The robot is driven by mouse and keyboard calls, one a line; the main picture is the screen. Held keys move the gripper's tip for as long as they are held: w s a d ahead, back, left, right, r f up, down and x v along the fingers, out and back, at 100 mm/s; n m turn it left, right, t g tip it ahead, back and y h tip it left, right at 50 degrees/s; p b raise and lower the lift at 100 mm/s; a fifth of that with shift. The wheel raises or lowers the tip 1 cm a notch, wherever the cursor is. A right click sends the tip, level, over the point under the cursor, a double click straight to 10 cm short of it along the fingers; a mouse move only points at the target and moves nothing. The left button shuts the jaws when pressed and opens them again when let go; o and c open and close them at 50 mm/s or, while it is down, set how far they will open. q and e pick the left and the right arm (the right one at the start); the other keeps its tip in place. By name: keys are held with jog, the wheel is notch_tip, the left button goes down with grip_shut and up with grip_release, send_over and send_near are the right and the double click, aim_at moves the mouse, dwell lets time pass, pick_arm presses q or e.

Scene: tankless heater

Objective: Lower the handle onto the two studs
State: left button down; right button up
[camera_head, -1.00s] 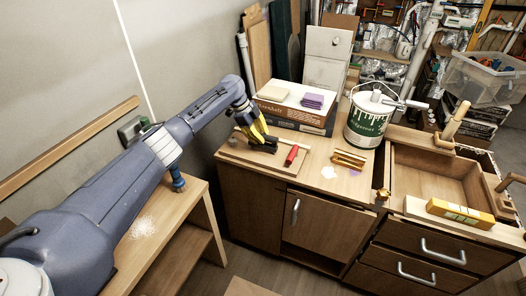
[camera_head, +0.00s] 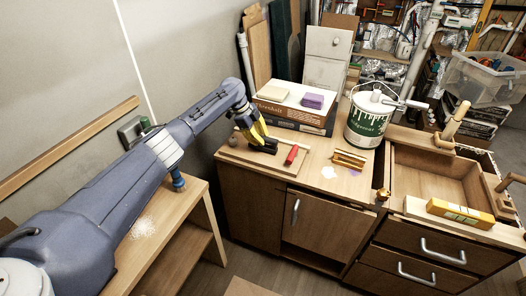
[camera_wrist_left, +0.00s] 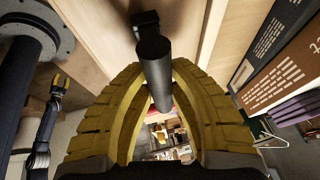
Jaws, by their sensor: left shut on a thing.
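My left gripper (camera_head: 258,133) has yellow fingers and is low over the left part of the wooden worktop. It is shut on a black handle, whose dark end (camera_head: 264,147) shows just below the fingers. In the left wrist view the handle (camera_wrist_left: 153,66) is a black bar between the yellow fingers, with a black block-like end (camera_wrist_left: 147,20) beyond it. I cannot make out the two studs, nor whether the handle touches the board (camera_head: 240,155) under it. In the left wrist view another gripper with yellow fingers (camera_wrist_left: 59,86), apparently my right one, is small at the left.
A red-handled tool (camera_head: 291,155) lies close right of my left gripper. Boxes (camera_head: 283,114) stand behind it. A brass-coloured piece (camera_head: 348,159) and a paint can (camera_head: 367,125) stand farther right.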

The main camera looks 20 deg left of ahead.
pick_arm(q)
jog(key=shift+f, duration=0.55)
dwell(0.6)
jog(key=c, duration=1.2)
grip_release()
jog(key=shift+r, duration=0.15)
jog(key=v, duration=1.1)
jog(key=shift+a+r, duration=0.15)
jog(key=shift+r, duration=0.2)
